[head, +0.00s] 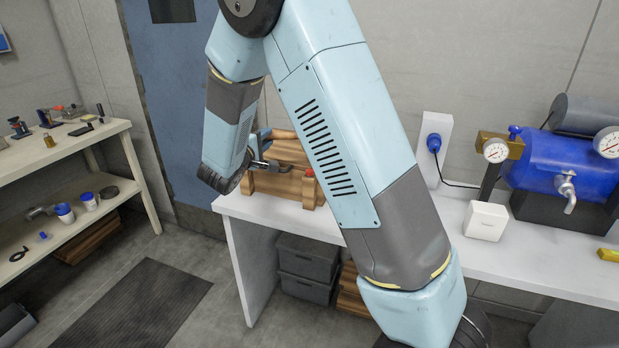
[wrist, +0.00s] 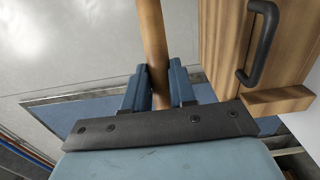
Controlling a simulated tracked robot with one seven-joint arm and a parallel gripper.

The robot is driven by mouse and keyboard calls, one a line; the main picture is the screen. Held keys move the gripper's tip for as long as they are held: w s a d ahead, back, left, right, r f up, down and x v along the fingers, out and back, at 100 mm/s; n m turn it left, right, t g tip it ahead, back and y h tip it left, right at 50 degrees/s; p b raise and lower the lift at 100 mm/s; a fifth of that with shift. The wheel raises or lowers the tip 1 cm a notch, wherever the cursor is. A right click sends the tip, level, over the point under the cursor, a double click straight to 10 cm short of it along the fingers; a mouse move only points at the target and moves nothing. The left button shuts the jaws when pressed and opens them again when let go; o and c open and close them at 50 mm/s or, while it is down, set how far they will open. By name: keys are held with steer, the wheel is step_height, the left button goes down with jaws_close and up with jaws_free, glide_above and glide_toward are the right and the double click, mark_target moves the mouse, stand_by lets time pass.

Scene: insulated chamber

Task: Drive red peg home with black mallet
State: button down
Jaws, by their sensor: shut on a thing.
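My gripper (wrist: 160,78) is shut on a round wooden handle (wrist: 151,30), taken to be the black mallet's handle; its two blue fingers press it from both sides. The handle runs out of the top of the wrist view, and the black head shows in neither view. In the head view my gripper (head: 262,142) is beside the wooden block (head: 262,185) at the left end of the white bench. The red peg (head: 309,173) shows as a small red spot on the block's right part, close to my arm. How deep it sits cannot be told.
The wooden block carries a dark bar handle (wrist: 262,45), close right of my fingers in the wrist view. On the bench (head: 480,250) stand a white box (head: 485,221) and a blue tank (head: 560,165).

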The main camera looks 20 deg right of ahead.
steer(key=shift+r, duration=0.2)
step_height(320, 180, up, 3)
steer(key=shift+f, duration=0.1)
stand_by(0.4)
steer(key=c, duration=1.5)
jaws_free()
jaws_close()
steer(key=shift+a, duration=0.1)
